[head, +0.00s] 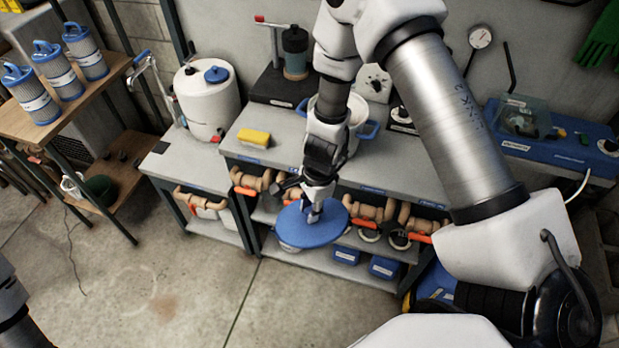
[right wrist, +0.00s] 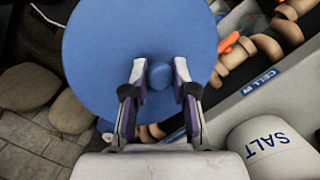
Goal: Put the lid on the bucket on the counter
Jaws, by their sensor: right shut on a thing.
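The blue round lid (head: 333,232) hangs from my right gripper (head: 316,208), in front of the counter's front edge and above the floor in the head view. In the right wrist view, the fingers of the right gripper (right wrist: 159,82) are shut on the knob of the lid (right wrist: 110,45). The white bucket (head: 358,112) with blue side handles stands on the counter (head: 290,165), partly hidden behind my right arm. The bucket (right wrist: 273,150) also shows at lower right in the right wrist view, marked "SALT". Only a bit of my left arm shows at the lower left of the head view.
A yellow sponge (head: 254,137) lies on the counter left of the bucket. A white tank (head: 207,98) with a blue cap stands farther left. A pump (head: 294,52) stands behind. Pipe fittings and blue boxes (head: 385,268) fill the shelves below. Open floor lies in front.

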